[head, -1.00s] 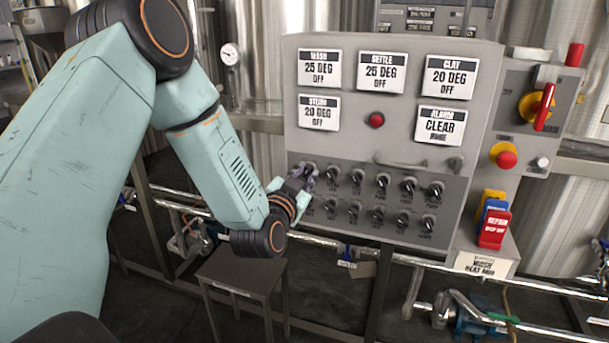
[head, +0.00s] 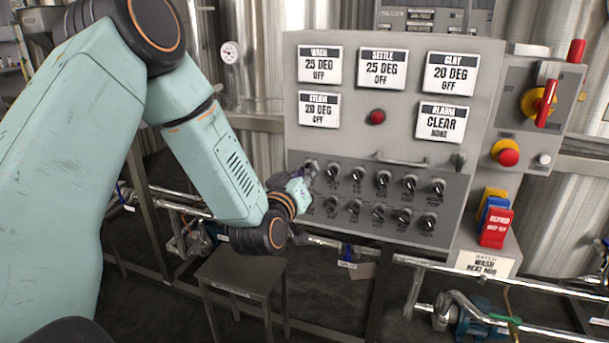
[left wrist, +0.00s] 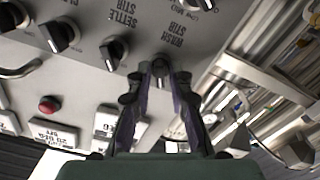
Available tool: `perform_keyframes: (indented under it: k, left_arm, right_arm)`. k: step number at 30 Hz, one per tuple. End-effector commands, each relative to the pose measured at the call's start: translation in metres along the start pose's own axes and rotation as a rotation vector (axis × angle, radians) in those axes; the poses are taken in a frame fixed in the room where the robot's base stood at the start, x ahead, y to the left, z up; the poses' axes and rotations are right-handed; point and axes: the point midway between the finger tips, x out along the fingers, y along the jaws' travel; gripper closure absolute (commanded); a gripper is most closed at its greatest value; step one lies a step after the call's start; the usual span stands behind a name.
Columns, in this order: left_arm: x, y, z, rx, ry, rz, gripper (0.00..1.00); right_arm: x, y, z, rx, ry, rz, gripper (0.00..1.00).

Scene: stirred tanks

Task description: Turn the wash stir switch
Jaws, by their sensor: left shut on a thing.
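The wash stir switch (left wrist: 160,66) is a dark knob by the "WASH STIR" label in the left wrist view. In the head view it is the leftmost of the upper switch row, mostly hidden behind my left gripper (head: 308,174). In the left wrist view my left gripper (left wrist: 158,82) has its two fingers on either side of this knob, shut on it. The wash display (head: 320,65) reads "25 DEG OFF". My right gripper is not in view.
The settle stir switch (left wrist: 113,54) sits close beside the gripped knob. Several more switches fill two rows on the control panel (head: 400,145). A handle bar (head: 402,161) sticks out above them. A red emergency button (head: 508,157) is at the right, and a small table (head: 240,272) stands below.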

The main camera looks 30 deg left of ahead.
Motion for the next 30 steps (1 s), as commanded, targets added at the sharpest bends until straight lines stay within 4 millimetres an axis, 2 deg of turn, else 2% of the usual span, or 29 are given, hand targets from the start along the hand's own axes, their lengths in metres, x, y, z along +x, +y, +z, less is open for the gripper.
perform_keyframes:
  k: [10, 24, 25, 30]
  left_arm:
    - [0.0011, 0.0005, -0.0017, -0.107, 0.005, 0.002, 1.0]
    - [0.0011, 0.0009, -0.0019, -0.119, 0.005, 0.003, 1.0]
    - [0.0011, 0.0009, -0.0019, -0.118, 0.005, 0.003, 0.79]
    - [0.0008, 0.0008, -0.0013, -0.118, 0.003, 0.002, 0.68]
  right_arm:
    - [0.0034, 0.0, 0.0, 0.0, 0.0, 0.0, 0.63]
    - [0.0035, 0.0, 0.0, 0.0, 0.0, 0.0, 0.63]
    - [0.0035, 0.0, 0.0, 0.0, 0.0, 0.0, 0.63]
    - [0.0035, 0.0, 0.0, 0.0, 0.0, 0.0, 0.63]
